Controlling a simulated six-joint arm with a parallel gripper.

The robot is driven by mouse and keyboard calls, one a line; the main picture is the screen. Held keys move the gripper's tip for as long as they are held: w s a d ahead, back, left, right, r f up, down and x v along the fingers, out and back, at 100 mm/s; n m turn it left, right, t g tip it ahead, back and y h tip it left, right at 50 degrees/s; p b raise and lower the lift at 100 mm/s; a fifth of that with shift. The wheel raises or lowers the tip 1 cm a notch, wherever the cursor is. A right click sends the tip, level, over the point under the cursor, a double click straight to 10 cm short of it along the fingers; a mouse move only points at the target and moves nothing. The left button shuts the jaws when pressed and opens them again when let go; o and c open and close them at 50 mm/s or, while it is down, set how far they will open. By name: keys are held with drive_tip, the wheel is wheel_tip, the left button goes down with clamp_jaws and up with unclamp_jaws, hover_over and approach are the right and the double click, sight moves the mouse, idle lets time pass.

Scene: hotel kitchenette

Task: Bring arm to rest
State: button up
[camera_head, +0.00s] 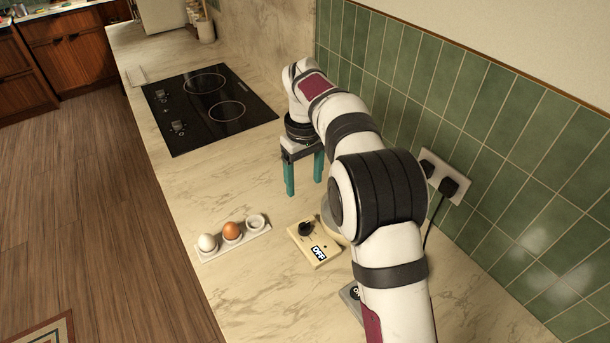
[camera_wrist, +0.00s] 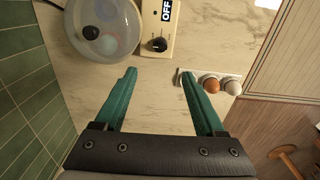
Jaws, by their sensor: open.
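My gripper (camera_head: 304,175) has two green fingers that point down over the marble counter (camera_head: 200,180). It is open and empty, with bare counter between the fingertips in the wrist view (camera_wrist: 158,75). In the head view it is between the black cooktop and the green tiled wall, behind the beige control box. My white arm reaches up from the lower right and hides part of the counter and wall.
A beige box (camera_head: 300,232) reads OFF beside a clear round vessel (camera_wrist: 103,28). The cooktop (camera_head: 208,107) is bare. Plugs (camera_head: 448,186) sit in the wall.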

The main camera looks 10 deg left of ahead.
drive_tip(key=s+d+r+m, duration=0.5)
drive_tip(key=s+d+r, duration=0.2)
drive_tip(key=s+d, duration=0.25)
drive_tip(key=s+d+f+m+y, duration=0.1)
drive_tip(key=s+d+m, duration=0.3)
drive_tip(key=s, duration=0.8)
drive_tip(key=s+d+f+m, duration=0.3)
drive_tip(key=s+d+m, duration=0.1)
drive_tip(key=s, duration=0.7)
drive_tip(key=shift+s+m+y, duration=0.4)
drive_tip(key=shift+m, duration=0.5)
